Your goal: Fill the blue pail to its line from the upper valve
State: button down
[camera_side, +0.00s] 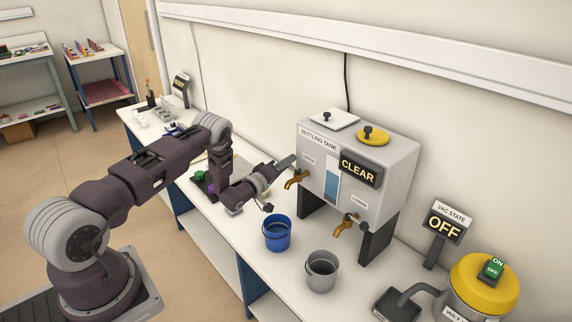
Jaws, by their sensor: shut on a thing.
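The blue pail (277,236) stands upright on the white bench, below and a little left of the upper valve. Its inside looks dark blue; I cannot make out its line or the water level. The upper valve (292,182) is a brass tap on the left of the settling tank (385,150), whose sign reads CLEAR. My gripper (284,165) is at this valve, shut on its handle, which my fingers hide. I see no clear stream from the spout. The lower valve (345,226) is a brass tap with a dark handle, to the right and nearer.
A grey pail (321,270) stands right of the blue one, below the lower valve. A yellow-topped wet vac (483,284) and an OFF sign (444,226) are at the right. Small green and purple items (203,178) lie behind my arm.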

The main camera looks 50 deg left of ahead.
jog(key=c, duration=1.2)
grip_release()
jog(key=shift+o, duration=0.2)
jog(key=s+d, duration=0.1)
jog(key=s, duration=0.6)
jog(key=shift+d, duration=0.1)
